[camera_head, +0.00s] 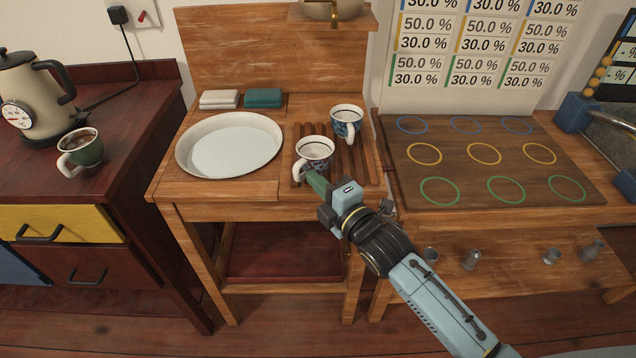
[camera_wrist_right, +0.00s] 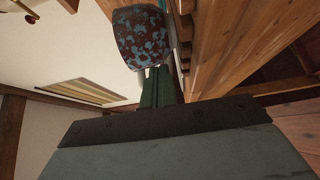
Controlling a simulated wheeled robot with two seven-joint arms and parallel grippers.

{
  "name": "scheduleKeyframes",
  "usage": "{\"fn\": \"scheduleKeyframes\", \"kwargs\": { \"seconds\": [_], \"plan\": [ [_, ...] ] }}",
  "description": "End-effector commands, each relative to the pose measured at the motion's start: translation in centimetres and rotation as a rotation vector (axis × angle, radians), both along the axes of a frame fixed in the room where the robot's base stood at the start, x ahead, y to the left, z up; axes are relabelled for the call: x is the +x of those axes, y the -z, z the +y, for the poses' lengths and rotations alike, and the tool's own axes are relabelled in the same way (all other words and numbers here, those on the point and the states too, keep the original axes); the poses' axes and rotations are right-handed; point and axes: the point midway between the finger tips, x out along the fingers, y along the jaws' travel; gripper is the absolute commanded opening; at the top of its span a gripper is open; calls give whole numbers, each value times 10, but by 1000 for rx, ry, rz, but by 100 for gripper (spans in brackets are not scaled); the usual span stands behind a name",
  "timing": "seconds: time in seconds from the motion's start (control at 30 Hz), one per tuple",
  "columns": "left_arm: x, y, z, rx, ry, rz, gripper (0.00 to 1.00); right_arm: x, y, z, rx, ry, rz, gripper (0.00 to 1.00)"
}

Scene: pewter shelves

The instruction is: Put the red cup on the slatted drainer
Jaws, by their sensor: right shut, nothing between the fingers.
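The red cup (camera_head: 316,166), white inside with a red and blue mottled outside, stands upright on the front left part of the slatted drainer (camera_head: 364,172). Its handle points to the front left. In the right wrist view the mottled red cup (camera_wrist_right: 142,40) is just beyond my fingertips. My right gripper (camera_head: 313,180) is shut and empty, its green fingers at the cup's near side by the handle. They also show in the wrist view (camera_wrist_right: 157,82). I cannot tell whether they touch the cup. My left gripper is not in view.
A blue-patterned cup (camera_head: 347,122) stands behind on the drainer. A white basin (camera_head: 190,158) is left of it, with folded cloths (camera_head: 263,98) behind. A green mug (camera_head: 83,152) and a kettle (camera_head: 36,100) stand on the left counter. A board with coloured rings (camera_head: 470,170) lies right.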

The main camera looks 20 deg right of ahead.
Motion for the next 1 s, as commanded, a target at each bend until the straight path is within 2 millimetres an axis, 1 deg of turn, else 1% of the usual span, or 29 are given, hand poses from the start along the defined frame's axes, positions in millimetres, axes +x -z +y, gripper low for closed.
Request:
{"fn": "scheduleKeyframes", "kwargs": {
  "seconds": [0.4,0.47,0.6,0.7,1.0],
  "plan": [
    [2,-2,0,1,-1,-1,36,4,0,-2,0,1,0,0],
    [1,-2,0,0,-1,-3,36,8,0,-4,-1,1,1,0],
    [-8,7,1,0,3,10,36,24,-2,-12,-3,0,-1,0],
    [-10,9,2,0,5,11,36,29,-1,-15,-1,0,0,0],
    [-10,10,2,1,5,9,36,29,0,-15,1,0,0,0]
  ]
}}
